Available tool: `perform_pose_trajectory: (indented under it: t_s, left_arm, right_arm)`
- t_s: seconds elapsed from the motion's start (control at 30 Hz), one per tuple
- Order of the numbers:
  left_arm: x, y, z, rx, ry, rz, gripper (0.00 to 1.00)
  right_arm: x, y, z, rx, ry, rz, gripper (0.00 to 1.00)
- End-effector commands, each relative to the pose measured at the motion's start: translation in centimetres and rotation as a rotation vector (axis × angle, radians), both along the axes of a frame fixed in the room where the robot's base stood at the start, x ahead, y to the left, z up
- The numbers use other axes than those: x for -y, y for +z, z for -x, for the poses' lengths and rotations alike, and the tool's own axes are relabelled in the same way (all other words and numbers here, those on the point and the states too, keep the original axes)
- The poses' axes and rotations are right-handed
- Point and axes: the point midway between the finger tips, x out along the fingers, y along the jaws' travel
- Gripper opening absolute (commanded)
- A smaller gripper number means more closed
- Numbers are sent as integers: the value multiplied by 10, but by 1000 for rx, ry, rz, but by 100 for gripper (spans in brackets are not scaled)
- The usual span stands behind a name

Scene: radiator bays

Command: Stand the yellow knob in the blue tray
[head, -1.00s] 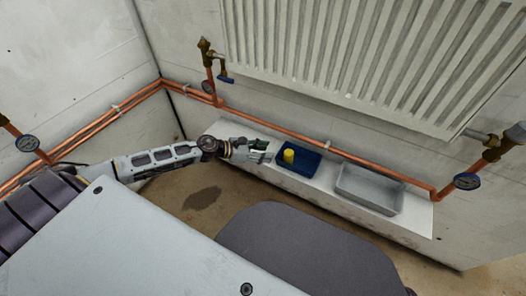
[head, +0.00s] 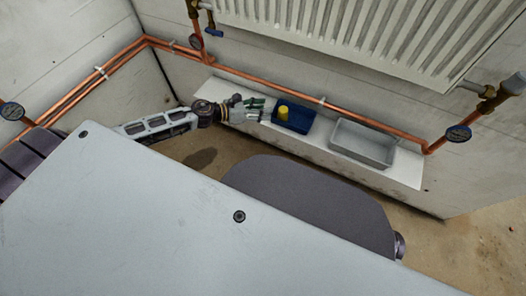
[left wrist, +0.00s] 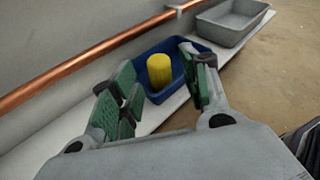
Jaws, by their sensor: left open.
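The yellow knob (head: 283,113) stands upright inside the blue tray (head: 299,122), toward the tray's left end in the head view. In the left wrist view the knob (left wrist: 159,71) shows between and beyond the green-padded fingers, with the blue tray (left wrist: 152,46) around it. My left gripper (head: 262,109) is at the tray's left side. In the left wrist view this gripper (left wrist: 160,88) is open, with nothing held between its fingers. The knob appears clear of both fingers. My right gripper is not in view.
A grey tray (head: 362,143) stands to the right of the blue one on the same white ledge (head: 407,168). A copper pipe (head: 270,83) runs along the wall behind, with a white radiator (head: 350,35) above. Gauges and valves sit at both ends.

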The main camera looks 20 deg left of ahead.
Motion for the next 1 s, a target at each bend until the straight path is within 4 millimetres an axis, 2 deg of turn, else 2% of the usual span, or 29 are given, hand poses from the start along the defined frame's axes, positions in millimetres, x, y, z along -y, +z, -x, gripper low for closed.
perform_pose_trajectory:
  t_s: [0.03,0.23,0.57,0.77,1.0]
  left_arm:
    - [8,0,1,-29,44,68,46]
    - [27,4,2,-184,281,396,46]
    - [36,-13,20,-504,699,947,46]
    - [39,-34,44,-714,958,1261,46]
    - [50,-64,87,-976,1288,1611,46]
  right_arm:
    - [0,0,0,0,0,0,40]
    - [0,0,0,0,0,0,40]
    - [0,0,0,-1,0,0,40]
    - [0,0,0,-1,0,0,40]
    - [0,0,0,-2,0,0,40]
